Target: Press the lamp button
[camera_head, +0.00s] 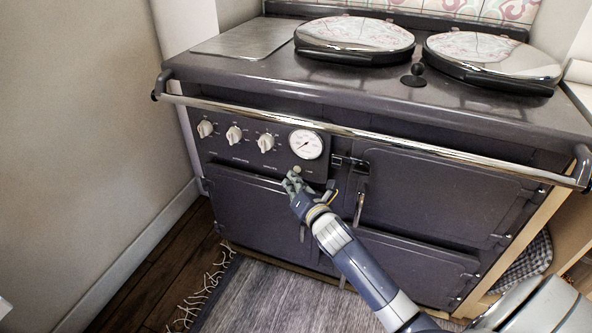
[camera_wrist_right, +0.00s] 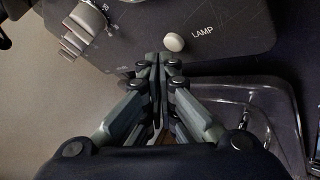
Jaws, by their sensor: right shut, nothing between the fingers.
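The lamp button (camera_wrist_right: 174,42) is a small round cream button beside the printed word LAMP in the right wrist view. In the head view the lamp button (camera_head: 297,169) shows just below the round dial on the stove's control panel (camera_head: 240,157). My right gripper (camera_head: 291,182) is shut and empty, close in front of the panel just below the button. In the right wrist view the closed fingertips of the right gripper (camera_wrist_right: 159,58) lie just left of and below the button, apart from it in the picture. Whether they touch the panel I cannot tell. My left gripper is not in view.
White knobs (camera_head: 234,134) sit left of the round dial (camera_head: 306,144). A chrome rail (camera_head: 330,128) runs across the stove front above the panel. Oven doors (camera_head: 430,190) with latches are below and right. A wall (camera_head: 80,130) stands at left, and a fringed rug (camera_head: 270,300) covers the floor.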

